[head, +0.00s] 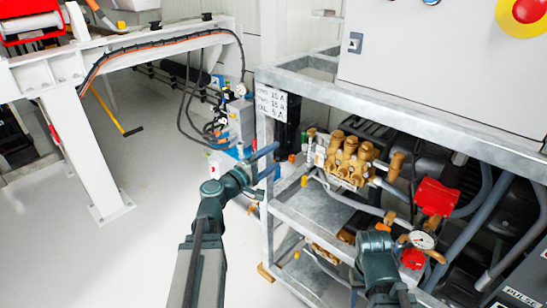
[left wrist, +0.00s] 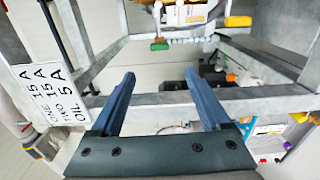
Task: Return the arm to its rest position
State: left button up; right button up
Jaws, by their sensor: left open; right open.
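My left gripper (head: 276,158) is beside the left front post of the grey metal pump frame (head: 267,190) in the head view. In the left wrist view its two blue-grey fingers (left wrist: 160,76) are spread apart with nothing held between them. A grey frame bar (left wrist: 160,112) shows behind the fingers; I cannot tell whether they touch it. My right arm (head: 375,255) is at the bottom of the head view, in front of the lower shelves. Its fingers are hard to make out, and nothing is seen held there.
A brass triplex pump (head: 350,160) sits on the frame, with a red box (head: 436,197) and a gauge (head: 421,240) to its right. A label sign (head: 271,104) hangs on the left post. A white beam stand (head: 85,150) is at left. The floor (head: 165,170) between is clear.

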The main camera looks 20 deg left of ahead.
pick_arm(q)
jog(key=s+d+f+m+g+h, duration=0.1)
jog(key=s+d+f+m+g, duration=0.1)
jog(key=d+f+m+g, duration=0.3)
jog(key=s+d+f+m+g+h, duration=0.1)
jog(key=s+d+f, duration=0.1)
jog(key=d, duration=0.6)
jog(key=s+d+f+m+g+h, duration=0.1)
jog(key=s+d+f+m+g, duration=0.1)
jog(key=d+f+m+g, duration=0.3)
jog(key=s+d+f+m+g+y, duration=0.25)
jog(key=s+f+y, duration=0.25)
jog(key=s, duration=0.3)
jog(key=s+d+f+m+g+y, duration=0.2)
jog(key=s+f+m+g+y, duration=0.25)
jog(key=s, duration=0.25)
notch_tip(320, 180, up, 30)
jog(key=p, duration=3)
jog(key=shift+s+t+y, duration=0.25)
jog(key=shift+t+y, duration=0.15)
jog(key=shift+y, duration=0.05)
jog(key=shift+a, duration=0.1)
